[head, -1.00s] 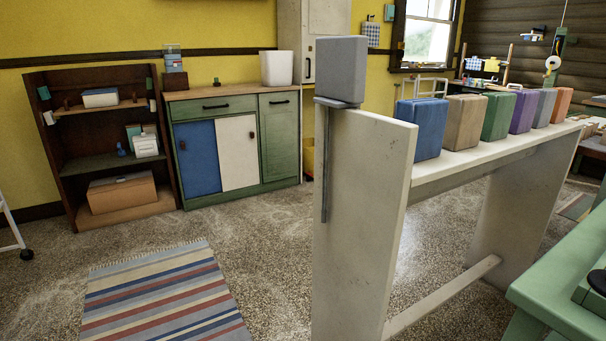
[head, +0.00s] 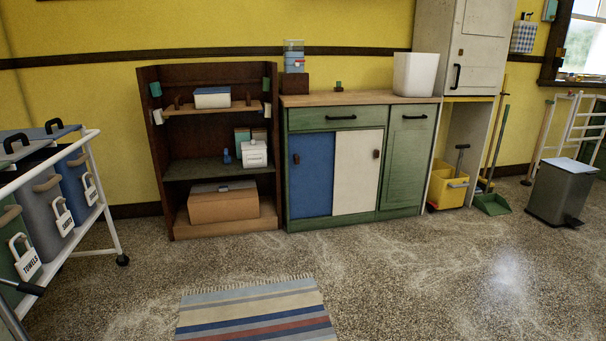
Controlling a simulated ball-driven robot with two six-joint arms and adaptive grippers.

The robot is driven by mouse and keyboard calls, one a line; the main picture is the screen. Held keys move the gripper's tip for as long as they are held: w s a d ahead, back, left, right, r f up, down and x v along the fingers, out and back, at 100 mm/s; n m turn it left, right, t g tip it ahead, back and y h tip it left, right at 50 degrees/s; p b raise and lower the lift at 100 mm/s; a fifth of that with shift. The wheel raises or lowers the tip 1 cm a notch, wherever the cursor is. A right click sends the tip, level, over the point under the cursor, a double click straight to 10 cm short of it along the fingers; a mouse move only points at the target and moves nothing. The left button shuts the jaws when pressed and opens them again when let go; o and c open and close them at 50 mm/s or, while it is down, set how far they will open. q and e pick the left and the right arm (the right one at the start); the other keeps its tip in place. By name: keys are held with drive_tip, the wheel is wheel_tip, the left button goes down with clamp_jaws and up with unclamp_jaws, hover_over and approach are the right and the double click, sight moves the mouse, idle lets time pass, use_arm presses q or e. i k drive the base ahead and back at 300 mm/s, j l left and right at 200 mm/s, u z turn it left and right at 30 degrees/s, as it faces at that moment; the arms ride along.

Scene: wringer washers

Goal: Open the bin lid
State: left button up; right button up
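A grey pedal bin (head: 560,193) stands upright on the floor at the far right of the head view. Its pale blue-grey lid (head: 571,166) appears shut. A dark pedal (head: 573,221) sticks out low on its front right. At the left edge, a white cart holds several labelled bins, among them a blue one (head: 73,188), a grey one (head: 45,211) and a green one at the edge. Dark handles show on some of their tops. Neither of my grippers shows in the head view, so both are away from the bins as far as I can see.
A brown shelf (head: 150,195), a green cabinet (head: 407,170) and a yellow mop bucket (head: 448,190) line the back wall. A dustpan (head: 493,204) stands left of the pedal bin. A striped rug (head: 255,312) lies in front. The speckled floor (head: 430,285) is clear toward the pedal bin.

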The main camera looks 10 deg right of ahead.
sight(573, 167)
drive_tip(key=i+z, duration=0.3)
drive_tip(key=i, duration=0.3)
drive_tip(key=i+j+z, duration=0.1)
drive_tip(key=i+z, duration=0.15)
drive_tip(key=i, duration=0.3)
drive_tip(key=i+j+z, duration=0.3)
drive_tip(key=i, duration=0.3)
drive_tip(key=i+l+z, duration=0.25)
drive_tip(key=z, duration=0.2)
drive_tip(key=i+z, duration=0.75)
drive_tip(key=z, duration=0.15)
drive_tip(key=i+j+z, duration=0.1)
drive_tip(key=i+z, duration=0.35)
drive_tip(key=i+l, duration=0.15)
drive_tip(key=i, duration=0.25)
drive_tip(key=i+l, duration=0.15)
drive_tip(key=i, duration=0.25)
drive_tip(key=i+l, duration=0.15)
drive_tip(key=i, duration=0.2)
drive_tip(key=i+l+u, duration=0.2)
drive_tip(key=i+l, duration=0.15)
drive_tip(key=i+l+u, duration=0.2)
drive_tip(key=l, duration=0.25)
drive_tip(key=i+l+u, duration=0.2)
drive_tip(key=i+l, duration=0.2)
drive_tip(key=l, duration=0.1)
